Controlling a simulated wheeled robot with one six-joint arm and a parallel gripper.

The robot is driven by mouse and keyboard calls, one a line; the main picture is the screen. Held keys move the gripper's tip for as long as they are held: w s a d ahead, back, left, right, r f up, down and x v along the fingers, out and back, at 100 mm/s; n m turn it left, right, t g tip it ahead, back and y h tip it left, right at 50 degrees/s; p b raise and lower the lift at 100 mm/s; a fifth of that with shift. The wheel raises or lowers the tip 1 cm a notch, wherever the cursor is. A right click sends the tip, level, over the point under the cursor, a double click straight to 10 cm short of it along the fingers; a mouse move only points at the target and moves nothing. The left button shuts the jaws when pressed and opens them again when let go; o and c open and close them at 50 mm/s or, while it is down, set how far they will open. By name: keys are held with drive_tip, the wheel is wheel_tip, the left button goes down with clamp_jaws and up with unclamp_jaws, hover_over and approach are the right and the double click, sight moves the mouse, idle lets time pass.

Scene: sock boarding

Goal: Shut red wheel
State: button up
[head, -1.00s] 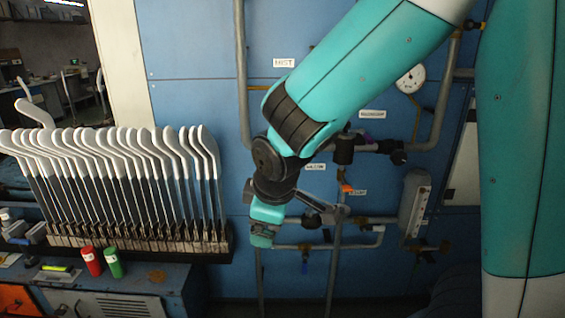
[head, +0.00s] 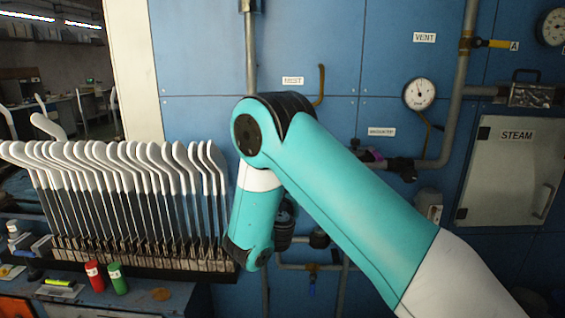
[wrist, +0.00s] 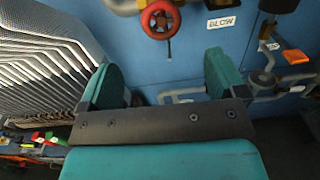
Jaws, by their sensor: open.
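A small red wheel (wrist: 160,18) is on the blue wall at the top of the wrist view, on a brassy fitting, left of a label reading BLOW. My gripper (wrist: 165,78) shows in the wrist view with its two teal fingers wide apart and nothing between them. The wheel lies beyond the fingertips, roughly in line with the gap, and no finger touches it. In the head view I cannot make out the red wheel, and my arm covers part of the pipework.
A rack of white-topped sock boards (head: 130,200) stands at the left, and shows in the wrist view (wrist: 45,60). Pipes, a gauge (head: 419,94) and a STEAM cabinet (head: 508,175) fill the wall's right.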

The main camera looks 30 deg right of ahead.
drive_tip(key=p+x, duration=0.4)
drive_tip(key=x, duration=1)
drive_tip(key=c, duration=0.9)
